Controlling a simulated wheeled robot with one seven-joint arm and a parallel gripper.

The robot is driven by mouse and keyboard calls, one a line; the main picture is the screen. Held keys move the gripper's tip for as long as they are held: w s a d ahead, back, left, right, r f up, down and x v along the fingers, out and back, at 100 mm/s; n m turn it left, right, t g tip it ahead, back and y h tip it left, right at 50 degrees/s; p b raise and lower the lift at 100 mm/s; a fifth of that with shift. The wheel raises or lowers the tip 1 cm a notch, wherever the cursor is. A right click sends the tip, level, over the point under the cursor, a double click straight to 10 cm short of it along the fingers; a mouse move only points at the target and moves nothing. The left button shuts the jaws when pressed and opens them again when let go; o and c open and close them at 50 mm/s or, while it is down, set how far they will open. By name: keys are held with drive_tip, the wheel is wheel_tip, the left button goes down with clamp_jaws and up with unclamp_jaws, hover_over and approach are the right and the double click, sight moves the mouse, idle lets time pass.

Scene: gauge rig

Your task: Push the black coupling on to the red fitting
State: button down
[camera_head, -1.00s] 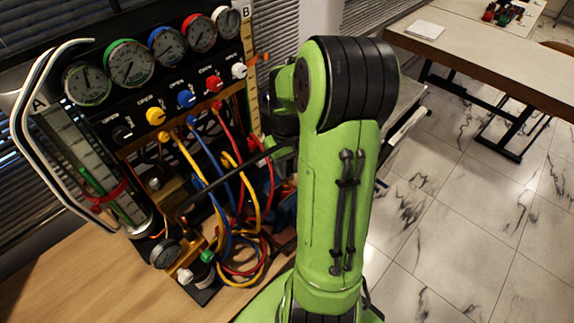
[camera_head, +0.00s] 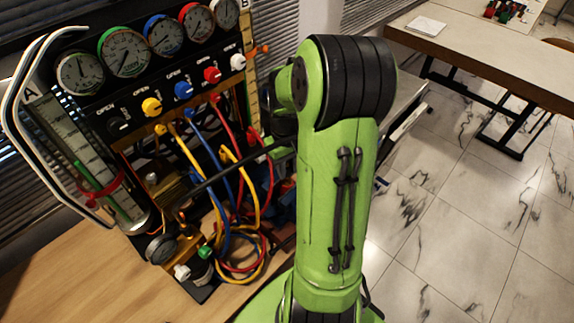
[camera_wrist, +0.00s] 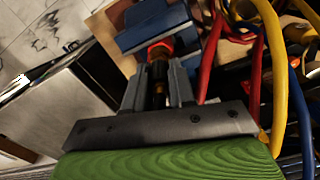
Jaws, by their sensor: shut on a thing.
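In the wrist view my gripper (camera_wrist: 160,78) is shut on the black coupling (camera_wrist: 158,88), a small dark cylinder between the two grey fingers. The red fitting (camera_wrist: 160,49), red-orange, shows just beyond the coupling's far end, in line with it and in front of a blue block (camera_wrist: 155,17). I cannot tell whether coupling and fitting touch or how far they overlap. In the head view my green arm hides most of the gripper, the coupling and the fitting. A black hose (camera_head: 228,168) runs from the rig's left side towards the gripper.
The rig's panel carries several gauges (camera_head: 124,52) and coloured knobs (camera_head: 184,91). Yellow (camera_wrist: 273,50), red (camera_wrist: 210,58) and blue hoses hang close to the right finger. A wooden bench (camera_head: 75,275) lies below. Open floor (camera_head: 450,220) and another table (camera_head: 480,50) are at right.

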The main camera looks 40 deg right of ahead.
drive_tip(key=shift+f, duration=0.2)
idle(0.4)
drive_tip(key=c, duration=1.1)
unclamp_jaws()
drive_tip(key=o, duration=0.6)
drive_tip(key=shift+c, duration=0.2)
wheel_tip(320, 180, up, 16)
drive_tip(key=p, duration=0.2)
